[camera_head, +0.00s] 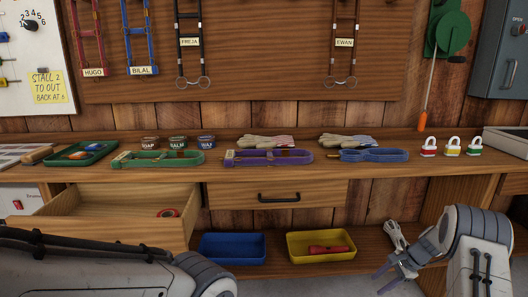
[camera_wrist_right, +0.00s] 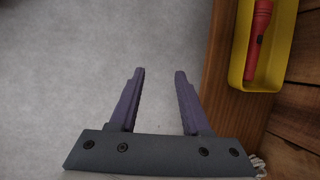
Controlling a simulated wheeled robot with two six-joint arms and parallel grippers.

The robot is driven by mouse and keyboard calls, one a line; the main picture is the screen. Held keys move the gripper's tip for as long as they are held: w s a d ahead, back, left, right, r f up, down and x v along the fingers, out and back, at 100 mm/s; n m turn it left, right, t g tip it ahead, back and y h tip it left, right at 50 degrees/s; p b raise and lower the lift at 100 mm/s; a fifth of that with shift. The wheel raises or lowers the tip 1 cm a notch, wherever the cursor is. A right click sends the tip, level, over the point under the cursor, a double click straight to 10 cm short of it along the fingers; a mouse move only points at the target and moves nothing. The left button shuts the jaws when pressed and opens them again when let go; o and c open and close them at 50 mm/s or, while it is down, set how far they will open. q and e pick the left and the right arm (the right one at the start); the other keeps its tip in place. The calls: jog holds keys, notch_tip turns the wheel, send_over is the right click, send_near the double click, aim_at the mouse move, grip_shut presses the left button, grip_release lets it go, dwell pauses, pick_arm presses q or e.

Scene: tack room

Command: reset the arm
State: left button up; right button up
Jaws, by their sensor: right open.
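My right gripper (camera_head: 384,279) is at the lower right of the head view, in front of the lower shelf. In the right wrist view its two purple fingers (camera_wrist_right: 159,95) are apart, with only grey floor between them. My left arm (camera_head: 90,270) fills the lower left of the head view, and its gripper is out of the picture.
A wooden bench (camera_head: 470,160) holds green, purple and blue straps, gloves, tins and padlocks. An open drawer (camera_head: 110,238) juts out at left. Below, a lower shelf (camera_head: 280,268) holds a blue tray (camera_head: 232,260) and a yellow tray (camera_head: 322,261) with a red flashlight (camera_head: 328,249).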

jog(key=s+a+r+n+g+p, duration=0.1)
jog(key=s+a+r+n, duration=0.25)
jog(key=a+r, duration=0.4)
jog(key=s+a+r+n+g+h, duration=0.1)
jog(key=s+a+r+n, duration=0.25)
jog(key=a, duration=0.65)
jog(key=s+a+r+n+g+p, duration=0.15)
jog(key=a+r+n, duration=0.25)
jog(key=a+r, duration=0.4)
jog(key=s+a+r+n+h, duration=0.1)
jog(key=s+a+r+n, duration=0.2)
jog(key=s, duration=0.4)
jog(key=s+a+r+n+h, duration=0.1)
jog(key=s+a+r+n, duration=0.1)
jog(key=s+a+n, duration=0.45)
jog(key=s+d+n+p, duration=0.2)
jog(key=s+d+n, duration=0.15)
jog(key=s, duration=1.15)
notch_tip(320, 180, up, 39)
jog(key=a+p, duration=0.1)
jog(key=p, duration=3.6)
jog(key=shift+w+f+t+h+p, duration=0.15)
jog(key=shift+w+t+h+p, duration=0.05)
jog(key=shift+t+h+p, duration=0.25)
jog(key=shift+a, duration=0.1)
